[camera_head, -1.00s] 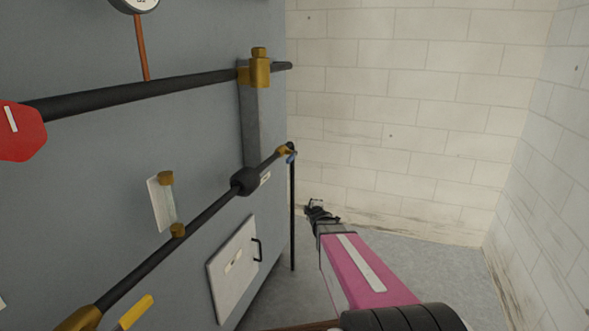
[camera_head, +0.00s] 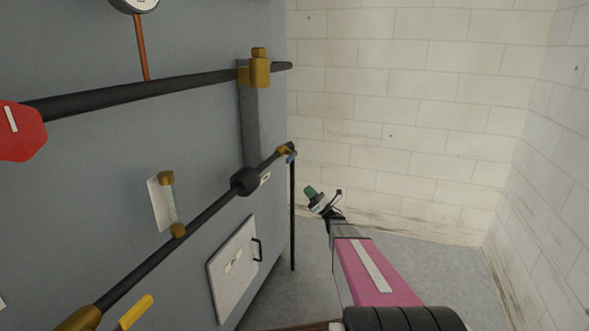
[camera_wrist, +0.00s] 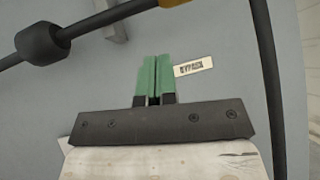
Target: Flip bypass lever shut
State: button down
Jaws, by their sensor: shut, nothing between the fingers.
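A small blue lever (camera_head: 291,157) sits on a brass valve (camera_head: 283,150) at the right end of the lower black pipe. Part of the brass valve shows at the top edge of the wrist view (camera_wrist: 174,2); the blue lever does not show there. A white label reading "BYPASS" (camera_wrist: 193,66) is on the grey panel, and it looks to be the small plate in the head view (camera_head: 265,178). My gripper (camera_head: 309,190) is below and right of the blue lever, apart from it. Its green fingers (camera_wrist: 154,75) are together and empty.
The lower black pipe (camera_head: 207,215) with a round black fitting (camera_head: 244,181) runs along the grey cabinet. A thin black pipe (camera_head: 292,220) drops from the valve. A yellow handle (camera_head: 136,312) is at lower left. The floor (camera_head: 430,265) at right is clear, before a white block wall.

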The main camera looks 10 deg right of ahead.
jog(key=shift+s+d+f+n+g+y, duration=0.1)
jog(key=shift+s+n+g+y, duration=0.2)
jog(key=shift+n+g+y, duration=0.6)
jog(key=shift+s+n+g+y, duration=0.25)
jog(key=shift+n+g+y, duration=0.35)
jog(key=shift+n, duration=0.5)
send_near(291, 157)
jog(key=w+a+r, duration=0.2)
jog(key=w+a, duration=0.1)
jog(key=a, duration=0.2)
jog(key=shift+w+d+r, duration=0.25)
jog(key=shift+r, duration=0.05)
jog(key=shift+s+r+m+t+h, duration=0.2)
jog(key=shift+m+t+h, duration=0.3)
jog(key=shift+m, duration=0.3)
